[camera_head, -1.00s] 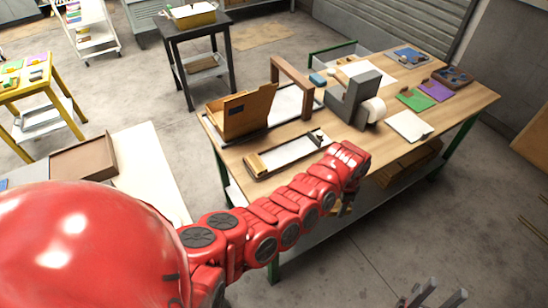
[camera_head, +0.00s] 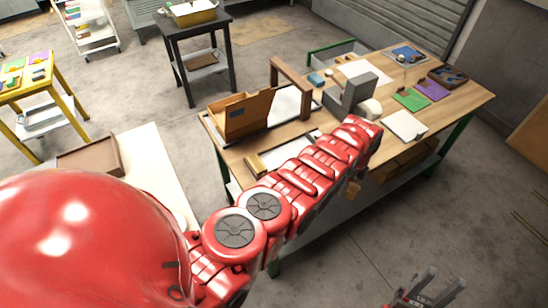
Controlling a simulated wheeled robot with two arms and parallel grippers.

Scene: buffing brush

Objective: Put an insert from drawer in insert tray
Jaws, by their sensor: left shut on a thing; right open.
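My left arm reaches in from the left across the table front. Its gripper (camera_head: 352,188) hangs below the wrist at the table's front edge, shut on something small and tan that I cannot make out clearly. A brown wooden drawer (camera_head: 402,163) shows under the tabletop, just right of this gripper; the arm hides part of it. I cannot see any insert inside it. A dark compartmented tray (camera_head: 449,76), possibly the insert tray, lies at the table's right end. My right gripper (camera_head: 424,285) is open and empty over the floor at bottom right.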

